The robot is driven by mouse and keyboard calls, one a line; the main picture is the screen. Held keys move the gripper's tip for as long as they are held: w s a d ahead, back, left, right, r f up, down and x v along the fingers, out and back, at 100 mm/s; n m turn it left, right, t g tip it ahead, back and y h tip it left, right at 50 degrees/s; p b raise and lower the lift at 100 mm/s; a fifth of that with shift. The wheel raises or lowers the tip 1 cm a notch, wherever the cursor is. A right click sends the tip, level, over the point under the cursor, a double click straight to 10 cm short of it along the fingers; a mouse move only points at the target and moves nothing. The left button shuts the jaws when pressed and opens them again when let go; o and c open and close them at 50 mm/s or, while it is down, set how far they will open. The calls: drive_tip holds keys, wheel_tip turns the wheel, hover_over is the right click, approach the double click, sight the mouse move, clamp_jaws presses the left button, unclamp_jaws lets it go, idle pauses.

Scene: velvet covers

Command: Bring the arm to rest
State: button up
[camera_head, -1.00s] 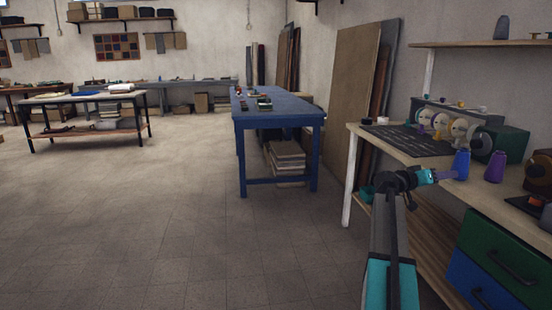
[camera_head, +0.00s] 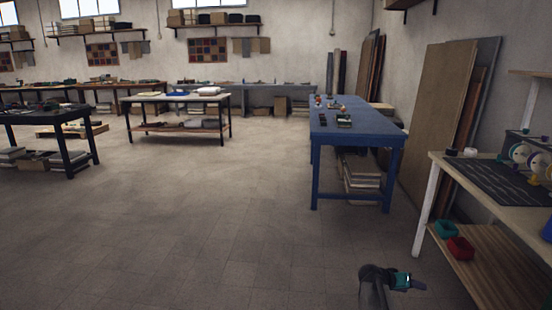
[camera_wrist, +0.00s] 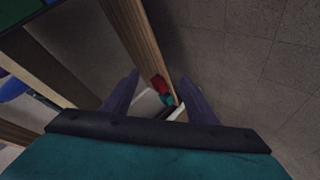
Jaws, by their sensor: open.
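My gripper (camera_head: 418,284) is low at the lower right in the head view, in front of the wooden workbench (camera_head: 487,172). Its tip points right, towards the bench's lower shelf. In the wrist view my gripper (camera_wrist: 160,92) shows two dark fingers set wide apart, open, with nothing held between them. Beyond the fingers are the edge of a wooden board (camera_wrist: 140,40) and a small red bin (camera_wrist: 160,84) farther off. Most of my arm is below the head view's frame.
The workbench's lower shelf (camera_head: 490,262) holds a red bin (camera_head: 460,248) and a green bin (camera_head: 446,229). A blue table (camera_head: 355,135) stands ahead. Large boards (camera_head: 440,110) lean on the right wall. The floor (camera_head: 210,215) to the left is clear.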

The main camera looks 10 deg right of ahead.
drive_tip(key=s+a+f+n+g+y+p, duration=0.15)
drive_tip(key=s+a+f+p, duration=0.4)
drive_tip(key=a, duration=0.55)
drive_tip(key=s+a+f+n+y+p, duration=0.25)
drive_tip(key=s+a+f, duration=0.45)
drive_tip(key=a, duration=0.4)
drive_tip(key=s+a+f+n+g+y+p, duration=0.1)
drive_tip(key=s+a+f+g+y+p, duration=0.1)
drive_tip(key=s+a, duration=0.9)
drive_tip(key=s+a+f+n+g+y+p, duration=0.1)
drive_tip(key=s+a+f+g+y+p, duration=0.1)
drive_tip(key=s+a, duration=0.8)
drive_tip(key=s+f+g+y, duration=0.1)
drive_tip(key=s+g+y, duration=0.1)
drive_tip(key=s+y, duration=0.1)
drive_tip(key=shift+s+a+f, duration=0.25)
drive_tip(key=shift+s+a, duration=0.1)
drive_tip(key=shift+s, duration=0.5)
drive_tip(key=c, duration=0.6)
drive_tip(key=shift+o, duration=0.2)
